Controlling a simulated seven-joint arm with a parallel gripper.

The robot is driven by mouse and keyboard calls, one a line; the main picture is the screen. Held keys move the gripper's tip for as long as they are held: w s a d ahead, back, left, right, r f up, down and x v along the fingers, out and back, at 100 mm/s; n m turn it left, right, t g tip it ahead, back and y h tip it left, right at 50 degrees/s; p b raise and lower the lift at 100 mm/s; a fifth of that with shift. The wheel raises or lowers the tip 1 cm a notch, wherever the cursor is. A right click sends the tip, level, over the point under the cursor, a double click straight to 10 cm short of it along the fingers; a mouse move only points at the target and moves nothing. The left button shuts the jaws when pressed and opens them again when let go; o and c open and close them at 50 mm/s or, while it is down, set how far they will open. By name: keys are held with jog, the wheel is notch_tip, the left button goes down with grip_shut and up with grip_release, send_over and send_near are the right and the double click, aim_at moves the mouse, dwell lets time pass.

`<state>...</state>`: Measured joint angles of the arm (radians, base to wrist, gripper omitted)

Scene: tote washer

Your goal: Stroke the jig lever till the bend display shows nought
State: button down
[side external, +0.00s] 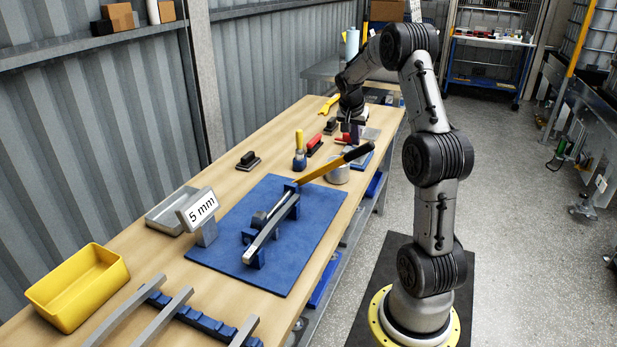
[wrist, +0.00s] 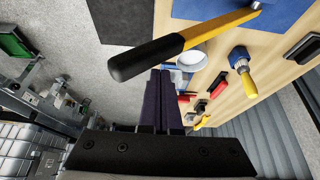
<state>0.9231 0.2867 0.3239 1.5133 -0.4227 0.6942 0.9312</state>
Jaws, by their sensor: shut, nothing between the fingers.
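The jig (side external: 268,238) holds a grey bar on a blue mat (side external: 310,237). Its lever (side external: 322,172) is yellow with a black grip and slants up to the right. The lever also crosses the upper wrist view (wrist: 205,33). The bend display (side external: 198,210) stands left of the jig and reads "5 mm". My gripper (side external: 352,138) is beyond the lever's black grip. In the wrist view its dark fingers (wrist: 161,72) are together and empty, with their tips beside the grip. I cannot tell whether they touch it.
A yellow bin (side external: 78,290), a grey tray (side external: 168,212) and a blue rack with bars (side external: 190,318) are on the near bench. A yellow-handled brush (side external: 299,150), a red-handled brush (side external: 315,146) and a round pot (side external: 338,174) stand beyond the mat, close to the lever.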

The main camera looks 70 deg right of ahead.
aim_at(363, 146)
jog(key=shift+s+a+f, duration=0.1)
jog(key=shift+a+f, duration=0.05)
jog(key=shift+f, duration=0.2)
notch_tip(363, 146, down, 10)
jog(key=s, duration=0.2)
jog(key=shift+s+r, duration=0.15)
jog(key=shift+s, duration=0.05)
dwell(0.9)
jog(key=shift+s+r, duration=0.15)
jog(key=shift+r, duration=6.45)
